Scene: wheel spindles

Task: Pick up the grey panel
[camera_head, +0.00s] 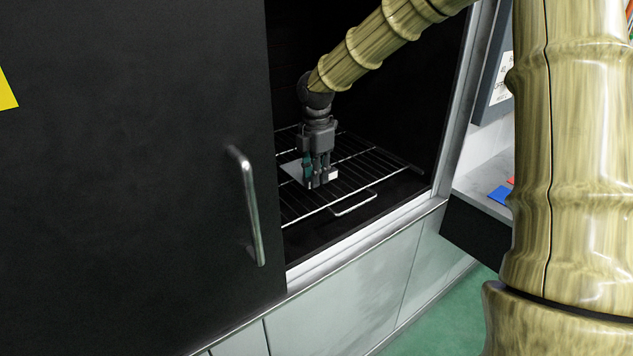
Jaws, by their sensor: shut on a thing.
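The grey panel (293,170) is a thin, light grey plate at the wire rack inside the dark cabinet. Part of it is hidden behind my gripper. My gripper (317,183) points down over the rack and is shut on the grey panel. The fingers cover the place where they meet it. I cannot tell whether the panel still touches the rack wires.
The wire rack (352,203) has a loop handle at its front. A black door with a metal handle (246,205) stands at the left. The cabinet's metal sill (370,240) and right frame edge the opening. Blue (500,195) and red pieces lie on a side ledge.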

